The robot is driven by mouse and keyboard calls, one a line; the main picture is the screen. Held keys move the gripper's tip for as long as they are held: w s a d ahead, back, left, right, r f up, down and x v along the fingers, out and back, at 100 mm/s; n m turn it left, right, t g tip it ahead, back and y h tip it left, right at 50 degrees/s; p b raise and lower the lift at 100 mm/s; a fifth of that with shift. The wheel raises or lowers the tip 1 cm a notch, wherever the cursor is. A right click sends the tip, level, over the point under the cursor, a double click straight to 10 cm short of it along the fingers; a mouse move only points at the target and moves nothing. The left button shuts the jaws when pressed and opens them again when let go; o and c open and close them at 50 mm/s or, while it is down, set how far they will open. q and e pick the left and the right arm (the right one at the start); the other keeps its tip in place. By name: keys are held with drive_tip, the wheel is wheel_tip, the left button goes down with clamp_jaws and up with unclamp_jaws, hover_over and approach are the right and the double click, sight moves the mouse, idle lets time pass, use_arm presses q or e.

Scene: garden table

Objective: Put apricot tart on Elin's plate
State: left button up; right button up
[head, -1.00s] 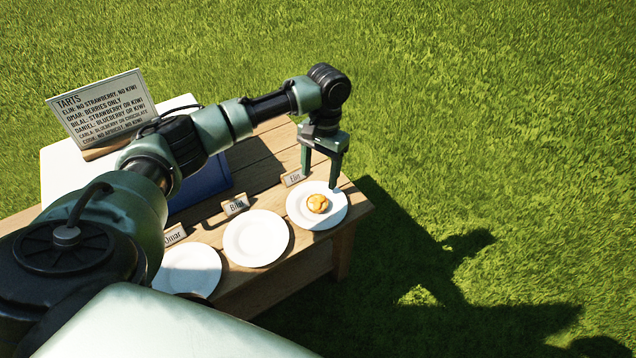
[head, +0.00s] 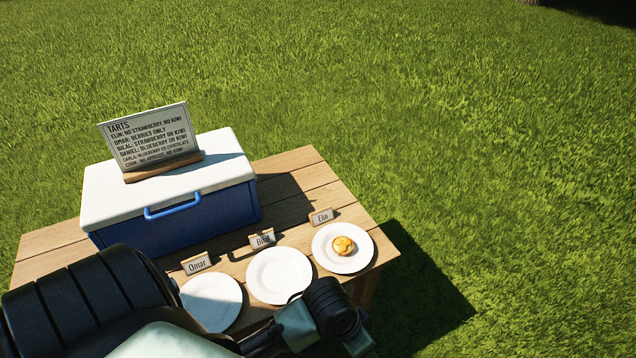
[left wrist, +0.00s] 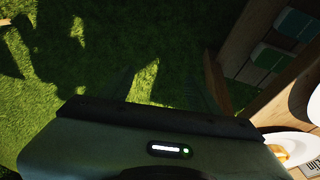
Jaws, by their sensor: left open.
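Part of this plate and an orange piece of the tart also show at the right edge of the left wrist view. My left arm is folded low across the bottom of the head view, apart from the tart. The housing of my left gripper (left wrist: 160,140) fills the bottom of the left wrist view; it is open and holds nothing visible. Its fingertips are hard to make out. My right gripper is out of view.
Bilal's plate (head: 279,276) and Omar's plate (head: 211,302) are empty on the wooden table (head: 300,182). A blue cooler (head: 185,217) with a white lid carries the tart sign (head: 150,137). Grass surrounds the table, with free space to the right.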

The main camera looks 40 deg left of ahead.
use_arm(q)
drive_tip(key=s+a+f+n+y, duration=0.1)
drive_tip(key=s+a+y, duration=0.1)
drive_tip(key=s+a, duration=0.4)
drive_tip(key=shift+s, duration=0.55)
